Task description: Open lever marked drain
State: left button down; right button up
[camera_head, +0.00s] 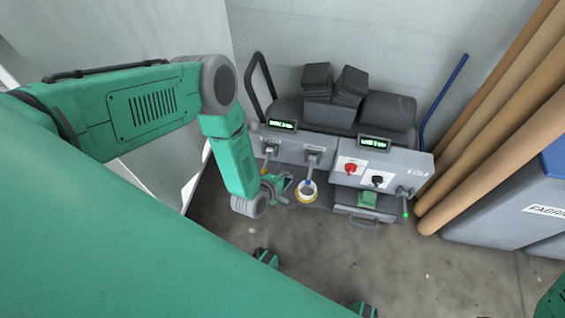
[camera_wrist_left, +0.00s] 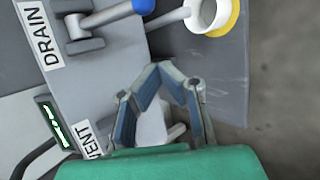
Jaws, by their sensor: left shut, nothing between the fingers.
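The drain lever shows in the left wrist view with a blue-ended handle (camera_wrist_left: 132,8), beside the DRAIN label (camera_wrist_left: 41,35). In the head view it is the middle lever (camera_head: 312,160) on the grey panel, with its blue tip hanging down by a yellow-ringed white cup. My left gripper (camera_head: 287,183) is below and left of that lever, apart from it. In the left wrist view the gripper's fingers (camera_wrist_left: 163,70) meet at the tips, with nothing held. The right gripper is out of view.
The white cup (camera_wrist_left: 203,18) stands by the drain lever. Red and black knobs and a green-tipped lever (camera_head: 404,205) are farther right.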

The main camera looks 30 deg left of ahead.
aim_at(310, 170)
pick_arm(q)
jog(key=shift+w+d+f+b, duration=0.1)
jog(key=shift+w+d+b, duration=0.25)
jog(key=shift+d, duration=0.3)
jog(key=shift+w+d+f+b, duration=0.1)
jog(key=shift+w+d+b, duration=0.2)
jog(key=shift+d, duration=0.4)
jog(key=shift+w+d+f+b, duration=0.1)
jog(key=shift+w+d+b, duration=0.25)
jog(key=shift+d, duration=0.3)
